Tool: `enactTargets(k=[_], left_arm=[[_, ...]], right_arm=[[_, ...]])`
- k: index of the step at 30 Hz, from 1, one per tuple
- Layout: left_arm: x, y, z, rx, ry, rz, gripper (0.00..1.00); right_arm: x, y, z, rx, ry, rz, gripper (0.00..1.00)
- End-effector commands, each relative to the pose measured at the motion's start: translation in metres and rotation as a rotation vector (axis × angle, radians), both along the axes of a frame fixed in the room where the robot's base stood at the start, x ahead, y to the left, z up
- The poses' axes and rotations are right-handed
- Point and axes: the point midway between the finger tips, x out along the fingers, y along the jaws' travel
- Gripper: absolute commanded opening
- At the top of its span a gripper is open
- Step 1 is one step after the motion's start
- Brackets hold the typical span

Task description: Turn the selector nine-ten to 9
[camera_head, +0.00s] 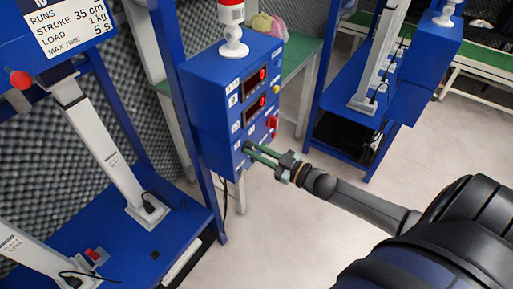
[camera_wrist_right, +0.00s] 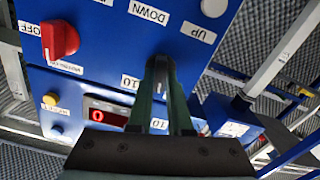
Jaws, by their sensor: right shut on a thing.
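The selector nine-ten is a dark knob (camera_wrist_right: 158,68) on the lower part of the blue control box (camera_head: 204,95). In the right wrist view, which shows the panel upside down, a "10" label is just left of the knob. The "9" label cannot be made out. My right gripper (camera_head: 251,150) reaches the box's front from the right, and its green fingers (camera_wrist_right: 162,88) are shut on the knob. The fingers cover part of the knob, so its exact setting is hard to tell. My left gripper is not in view.
A red rotary knob (camera_wrist_right: 60,39) marked OFF, a white button (camera_wrist_right: 214,7) near the UP label, a yellow button (camera_wrist_right: 50,99) and a red display (camera_wrist_right: 108,117) surround the selector. A blue post stands along the box's left. Open floor (camera_head: 290,225) lies below my right arm.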

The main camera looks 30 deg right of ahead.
Motion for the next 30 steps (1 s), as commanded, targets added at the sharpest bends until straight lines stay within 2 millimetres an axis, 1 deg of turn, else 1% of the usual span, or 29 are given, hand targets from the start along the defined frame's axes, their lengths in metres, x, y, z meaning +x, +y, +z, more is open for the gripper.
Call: enactTargets(k=[6, 12, 18, 30], left_arm=[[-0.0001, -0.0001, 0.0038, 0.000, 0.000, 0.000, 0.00], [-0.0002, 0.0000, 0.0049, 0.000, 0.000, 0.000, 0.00], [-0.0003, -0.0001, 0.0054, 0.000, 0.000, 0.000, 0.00], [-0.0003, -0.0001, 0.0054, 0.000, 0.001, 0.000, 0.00]], right_arm=[[-0.0003, 0.0007, 0.0004, -0.135, -0.057, -0.001, 0.00], [-0.0005, 0.0009, -0.0001, -0.219, -0.091, 0.000, 0.00], [-0.0006, 0.0013, -0.0006, -0.259, -0.107, 0.000, 0.00], [-0.0007, 0.0013, -0.0007, -0.270, -0.112, 0.001, 0.00]])
